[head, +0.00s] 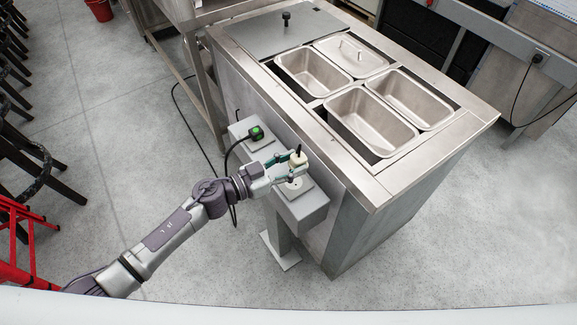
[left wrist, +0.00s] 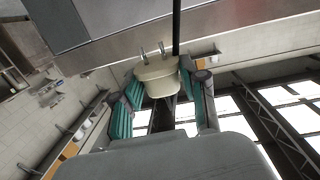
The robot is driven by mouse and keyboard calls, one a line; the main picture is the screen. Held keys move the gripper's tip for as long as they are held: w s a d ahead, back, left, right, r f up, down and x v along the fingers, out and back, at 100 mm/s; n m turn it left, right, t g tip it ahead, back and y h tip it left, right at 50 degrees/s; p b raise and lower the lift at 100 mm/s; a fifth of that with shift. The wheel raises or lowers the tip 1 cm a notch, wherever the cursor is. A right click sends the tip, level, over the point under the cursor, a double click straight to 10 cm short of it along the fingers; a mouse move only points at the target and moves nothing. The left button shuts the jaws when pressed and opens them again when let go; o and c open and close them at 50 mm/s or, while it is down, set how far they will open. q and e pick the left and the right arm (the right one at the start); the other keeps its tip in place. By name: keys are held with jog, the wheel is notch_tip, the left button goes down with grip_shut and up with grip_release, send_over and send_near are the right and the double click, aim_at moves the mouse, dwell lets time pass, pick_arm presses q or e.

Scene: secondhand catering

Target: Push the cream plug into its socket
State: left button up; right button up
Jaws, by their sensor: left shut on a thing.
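The cream plug (head: 297,159) is held between the fingertips of my left gripper (head: 292,168), which is shut on it. In the left wrist view the cream plug (left wrist: 157,78) sits between the teal finger pads of the gripper (left wrist: 160,95), with two metal pins sticking out away from the palm. A pale round socket (head: 294,187) is set in the right-hand plate on top of a grey pedestal box (head: 312,208). In the head view the plug appears above and close to this socket; fingers partly cover the area. My right gripper is not in view.
A black plug with a green top (head: 256,132) stands on the left plate of the box, with a black cable beside it. A steel counter (head: 375,187) with metal pans (head: 312,72) rises right behind the box. Floor in front is clear; a red ladder (head: 20,225) is far left.

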aim_at(288, 185)
pick_arm(q)
jog(key=shift+w+a+f+n+t, duration=0.1)
jog(key=shift+a+f+n+t, duration=0.15)
jog(key=shift+f, duration=0.2)
jog(key=shift+w+a+f+n+t, duration=0.1)
jog(key=shift+a+f+n+t, duration=0.05)
jog(key=shift+f+t, duration=0.25)
jog(key=shift+f, duration=0.2)
notch_tip(288, 185, down, 6)
jog(key=b, duration=0.6)
jog(key=shift+r, duration=0.25)
jog(key=shift+s, duration=0.1)
jog(key=shift+p, duration=0.5)
dwell(1.4)
jog(key=shift+f+b, duration=0.45)
jog(key=shift+f, duration=0.15)
dwell(0.4)
jog(key=o, duration=1.1)
jog(key=shift+o, duration=0.2)
